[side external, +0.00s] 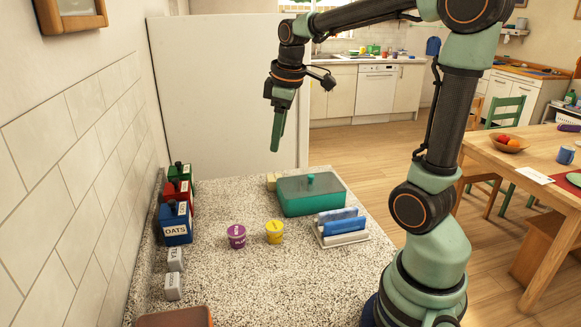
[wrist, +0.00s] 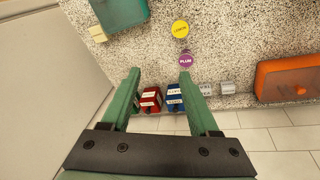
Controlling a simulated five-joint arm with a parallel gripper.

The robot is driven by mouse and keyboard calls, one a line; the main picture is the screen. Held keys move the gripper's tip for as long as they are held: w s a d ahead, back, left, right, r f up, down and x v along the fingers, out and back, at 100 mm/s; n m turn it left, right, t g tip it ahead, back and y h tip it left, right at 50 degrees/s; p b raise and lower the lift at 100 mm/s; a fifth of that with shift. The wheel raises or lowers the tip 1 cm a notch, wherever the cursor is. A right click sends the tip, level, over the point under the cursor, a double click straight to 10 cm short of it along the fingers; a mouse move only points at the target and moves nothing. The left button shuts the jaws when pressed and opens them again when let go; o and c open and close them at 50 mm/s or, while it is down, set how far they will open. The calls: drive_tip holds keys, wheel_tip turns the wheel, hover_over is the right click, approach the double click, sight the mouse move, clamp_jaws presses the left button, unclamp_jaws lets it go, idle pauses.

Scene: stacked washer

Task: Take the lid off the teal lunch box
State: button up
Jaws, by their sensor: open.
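The teal lunch box (side external: 312,202) sits on the speckled counter, toward its far right part. Its lid (side external: 295,186) is on, with a small teal knob (side external: 311,178) standing up in the middle. In the wrist view part of the lunch box (wrist: 122,12) shows at the top left, cut off by the frame edge. My gripper (side external: 277,148) hangs in the air above the far end of the counter, left of the lunch box and higher than it. In the wrist view my gripper (wrist: 160,80) is open, its two green fingers wide apart with nothing between them.
Purple (side external: 236,236) and yellow (side external: 274,232) tubs stand near the box. A rack with blue pieces (side external: 341,225) stands close at its right front, pale blocks (side external: 271,182) at its left. Canisters (side external: 175,222) line the tiled wall. An orange-brown container (wrist: 290,78) lies farther off.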

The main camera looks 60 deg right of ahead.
drive_tip(key=w+d+f+n+g, duration=0.2)
drive_tip(key=d+f, duration=0.1)
drive_tip(key=d, duration=0.7)
drive_tip(key=n+y, duration=0.1)
drive_tip(key=n, duration=0.2)
hover_over(311, 175)
wheel_tip(311, 175, down, 4)
drive_tip(key=shift+g, duration=0.3)
drive_tip(key=f, duration=0.6)
drive_tip(key=shift+s+a+f, duration=0.1)
drive_tip(key=shift+a+f, duration=0.15)
drive_tip(key=shift+a, duration=0.15)
drive_tip(key=shift+d+f, duration=0.15)
drive_tip(key=shift+f, duration=1.2)
drive_tip(key=shift+d+f, duration=0.15)
drive_tip(key=shift+f, duration=1.15)
clamp_jaws()
